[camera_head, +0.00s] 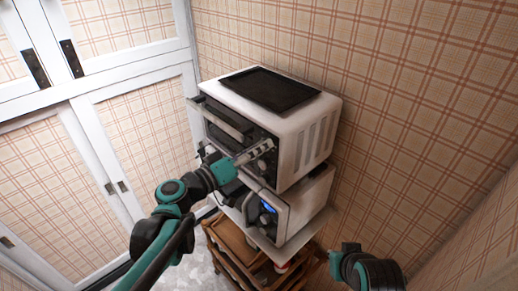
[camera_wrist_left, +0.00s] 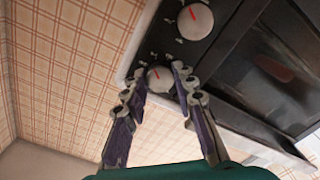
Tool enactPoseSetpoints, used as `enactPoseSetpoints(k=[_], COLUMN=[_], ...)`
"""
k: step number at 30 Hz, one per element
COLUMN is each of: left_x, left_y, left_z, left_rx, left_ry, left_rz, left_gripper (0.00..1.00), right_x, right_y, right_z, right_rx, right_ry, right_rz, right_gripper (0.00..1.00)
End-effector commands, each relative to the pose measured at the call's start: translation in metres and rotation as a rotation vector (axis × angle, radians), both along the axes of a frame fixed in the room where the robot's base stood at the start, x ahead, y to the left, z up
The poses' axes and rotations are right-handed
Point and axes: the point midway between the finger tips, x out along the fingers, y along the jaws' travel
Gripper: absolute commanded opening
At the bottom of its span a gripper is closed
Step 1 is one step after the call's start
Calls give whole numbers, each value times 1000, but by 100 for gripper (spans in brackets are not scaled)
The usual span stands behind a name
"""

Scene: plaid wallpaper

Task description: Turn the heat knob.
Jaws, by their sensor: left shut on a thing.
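The white toaster oven (camera_head: 312,142), with a dark front, stands on top of another white appliance. Its control knobs are along the right side of its front. In the left wrist view a round pale knob (camera_wrist_left: 158,82) with a red mark sits between the fingertips of my left gripper (camera_wrist_left: 161,68). The left gripper (camera_head: 267,147) is shut on this knob, one finger on each side. A second knob (camera_wrist_left: 195,20) with a red mark is apart from the fingers. In the head view the gripper hides most of the knobs.
A white microwave (camera_head: 297,212) with a blue display stands directly under the oven, on a wooden rack (camera_head: 232,237). A dark tray (camera_head: 270,89) lies on the oven's top. White-framed panels are at the left; plaid walls are behind and to the right.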

Motion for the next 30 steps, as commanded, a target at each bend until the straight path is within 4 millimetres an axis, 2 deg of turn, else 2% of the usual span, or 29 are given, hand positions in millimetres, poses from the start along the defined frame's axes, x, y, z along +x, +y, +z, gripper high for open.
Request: enactPoseSetpoints(k=[9, 25, 26, 30], left_x=[-1, -1, -1, -1], left_y=[0, -1, -1, 0], left_z=[-2, -3, -3, -2], left_rx=[83, 98, 98, 96], left_ry=[-78, -92, -92, -91], left_rz=[-2, -2, -2, -2], left_gripper=[0, 0, 35, 36], right_x=[0, 0, 0, 0], right_y=[0, 0, 0, 0], right_z=[-2, -2, -2, -2], right_rx=[0, 0, 0, 0], right_ry=[0, 0, 0, 0], right_rz=[0, 0, 0, 0], right_gripper=[0, 0, 0, 0])
